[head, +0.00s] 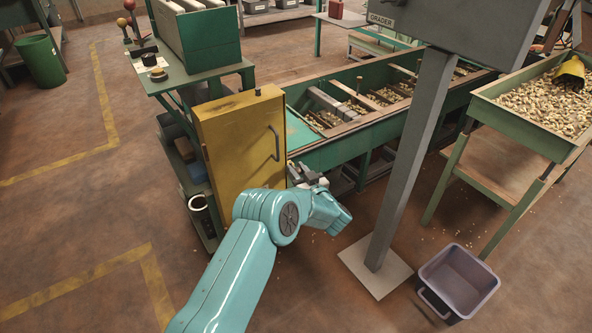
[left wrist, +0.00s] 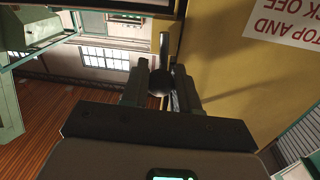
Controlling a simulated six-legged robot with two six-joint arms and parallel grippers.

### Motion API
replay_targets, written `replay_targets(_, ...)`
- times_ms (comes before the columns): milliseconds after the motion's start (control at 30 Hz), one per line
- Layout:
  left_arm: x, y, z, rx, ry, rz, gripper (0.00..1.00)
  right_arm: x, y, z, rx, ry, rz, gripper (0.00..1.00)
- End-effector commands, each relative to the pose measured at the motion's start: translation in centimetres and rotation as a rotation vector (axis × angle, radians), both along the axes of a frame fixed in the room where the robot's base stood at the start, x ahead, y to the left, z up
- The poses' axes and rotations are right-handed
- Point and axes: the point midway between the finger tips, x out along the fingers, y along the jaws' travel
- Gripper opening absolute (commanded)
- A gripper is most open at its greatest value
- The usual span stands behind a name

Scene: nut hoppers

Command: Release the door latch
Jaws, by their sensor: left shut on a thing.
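The yellow door (head: 222,145) stands upright, with a dark bar handle (head: 277,142) on its right side. My left gripper (head: 297,174) is at the door's lower right edge, its fingers small and partly hidden by my wrist. In the left wrist view, the gripper's two fingers (left wrist: 160,88) are shut on a dark round knob (left wrist: 158,82), which appears to belong to the door latch. A grey bar (left wrist: 163,47) shows just beyond the knob, beside the yellow panel (left wrist: 225,70). My right gripper is not in view.
A green sorting trough (head: 340,150) with nuts runs behind the door. A grey post (head: 415,150) stands on a floor plate to the right. A grey-purple bin (head: 458,282) sits on the floor. Open floor lies to the left.

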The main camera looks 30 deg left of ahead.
Motion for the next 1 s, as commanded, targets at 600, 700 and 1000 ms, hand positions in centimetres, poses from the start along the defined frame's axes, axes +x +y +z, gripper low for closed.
replay_targets(600,0.3,-0.2,-0.1,0.035,0.09,-0.002,0.53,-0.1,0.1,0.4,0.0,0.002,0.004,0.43)
replay_targets(700,0.3,-0.2,-0.1,0.035,0.089,-0.002,0.53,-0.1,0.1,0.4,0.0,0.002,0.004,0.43)
replay_targets(1000,-1.0,-2.7,0.4,0.035,0.092,-0.006,0.53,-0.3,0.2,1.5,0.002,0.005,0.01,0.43)
